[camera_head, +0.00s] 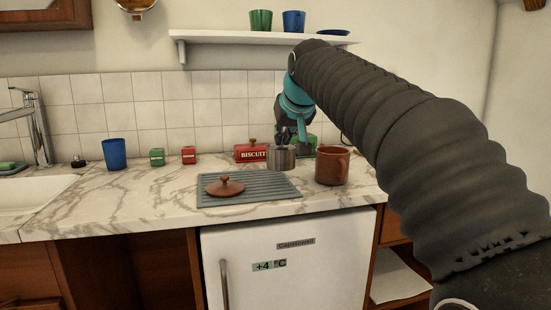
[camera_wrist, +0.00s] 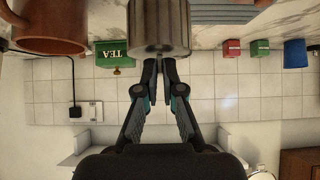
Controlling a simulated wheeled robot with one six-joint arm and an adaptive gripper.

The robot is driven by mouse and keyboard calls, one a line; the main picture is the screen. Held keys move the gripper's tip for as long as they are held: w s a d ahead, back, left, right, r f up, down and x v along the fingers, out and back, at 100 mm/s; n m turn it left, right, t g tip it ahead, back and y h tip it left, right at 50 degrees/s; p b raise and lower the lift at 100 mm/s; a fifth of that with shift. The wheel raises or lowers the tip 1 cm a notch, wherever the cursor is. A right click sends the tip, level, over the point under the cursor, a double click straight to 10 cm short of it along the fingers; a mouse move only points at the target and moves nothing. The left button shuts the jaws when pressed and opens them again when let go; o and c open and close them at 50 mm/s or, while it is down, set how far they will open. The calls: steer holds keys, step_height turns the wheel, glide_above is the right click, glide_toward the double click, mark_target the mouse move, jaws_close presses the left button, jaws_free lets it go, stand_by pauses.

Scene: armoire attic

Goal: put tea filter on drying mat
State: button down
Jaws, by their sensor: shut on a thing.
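The tea filter (camera_head: 281,159) is a small grey metal cylinder. In the wrist view the tea filter (camera_wrist: 159,27) sits at the fingertips, its near wall between them. My gripper (camera_head: 284,139) points down and is shut on it; the gripper (camera_wrist: 160,68) also shows in the wrist view. The drying mat (camera_head: 268,196) is grey and ribbed, flat on the marble counter. The filter appears at the mat's back right corner; I cannot tell whether it touches the mat. A brown lid (camera_head: 225,187) lies on the mat's left part.
A brown mug (camera_head: 332,167) stands close right of the filter. A red biscuit tin (camera_head: 250,153) and a green tea tin (camera_wrist: 115,54) stand behind. Small red (camera_head: 189,155) and green (camera_head: 157,157) boxes and a blue cup (camera_head: 115,154) stand left. The mat's front right is clear.

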mark_target(277, 155)
steer(key=shift+w+a+f, duration=0.75)
steer(key=shift+a, duration=0.05)
steer(key=shift+f+b, duration=0.45)
steer(key=shift+f, duration=1.45)
steer(key=c, duration=1.3)
jaws_free()
steer(key=shift+f, duration=0.15)
steer(key=shift+s+r, duration=0.15)
steer(key=shift+r, duration=0.15)
steer(key=v, duration=1.1)
steer(key=shift+s+d+r, duration=0.15)
steer(key=shift+s, duration=0.15)
steer(key=shift+s, duration=0.1)
